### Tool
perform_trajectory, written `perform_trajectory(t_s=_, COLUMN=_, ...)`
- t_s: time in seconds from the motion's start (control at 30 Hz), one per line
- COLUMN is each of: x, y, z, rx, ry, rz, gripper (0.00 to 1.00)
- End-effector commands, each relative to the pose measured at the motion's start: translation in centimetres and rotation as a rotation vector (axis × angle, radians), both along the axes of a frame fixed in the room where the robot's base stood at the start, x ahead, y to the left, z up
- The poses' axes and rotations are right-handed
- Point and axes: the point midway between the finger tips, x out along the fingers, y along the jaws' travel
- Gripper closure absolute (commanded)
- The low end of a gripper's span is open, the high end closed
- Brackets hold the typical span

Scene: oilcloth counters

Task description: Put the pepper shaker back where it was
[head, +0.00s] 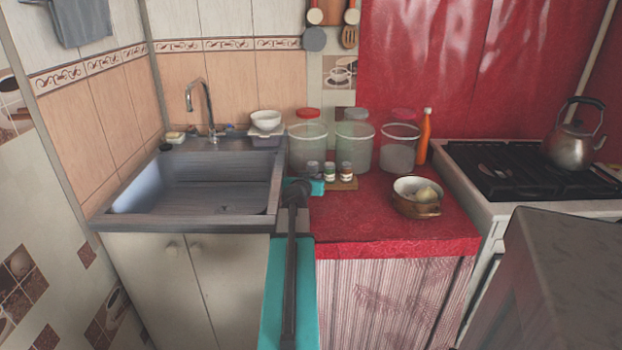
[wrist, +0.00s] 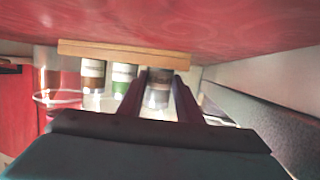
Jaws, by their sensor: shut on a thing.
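A small spice shaker with a dark grey body (wrist: 159,90) is between the fingers of my gripper (wrist: 161,80), which is shut on it. I take it for the pepper shaker; its label is not readable. The wrist view is upside down. The held shaker's base is at or close to the wooden board (wrist: 215,58); contact is unclear. In the head view the shaker (head: 312,169) is at the left end of the row, by the board's (head: 343,186) left side. My teal gripper (head: 317,188) is in front of it, hiding its lower part.
A green-labelled jar (head: 330,172) and a brown jar (head: 347,171) stand on the board beside the held shaker. Large clear canisters (head: 355,147) stand behind. The sink (head: 205,185) is left; a pot (head: 417,207) is right. The red counter (head: 350,222) in front is clear.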

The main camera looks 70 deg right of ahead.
Motion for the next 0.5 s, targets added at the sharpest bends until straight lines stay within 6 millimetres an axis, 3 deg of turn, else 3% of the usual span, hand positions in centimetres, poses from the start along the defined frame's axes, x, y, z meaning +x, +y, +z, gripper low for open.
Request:
perform_trajectory(t_s=0.3, x=-0.01, y=-0.01, z=-0.28, rx=0.0, ry=0.0, rz=0.0, gripper=0.91)
perform_trajectory(t_s=0.33, x=-0.01, y=-0.01, z=-0.19, rx=0.0, ry=0.0, rz=0.0, gripper=0.63)
perform_trajectory(t_s=0.4, x=-0.01, y=0.0, z=-0.17, rx=0.0, ry=0.0, rz=0.0, gripper=0.51)
perform_trajectory(t_s=0.5, x=-0.02, y=0.0, z=-0.17, rx=0.0, ry=0.0, rz=0.0, gripper=0.5)
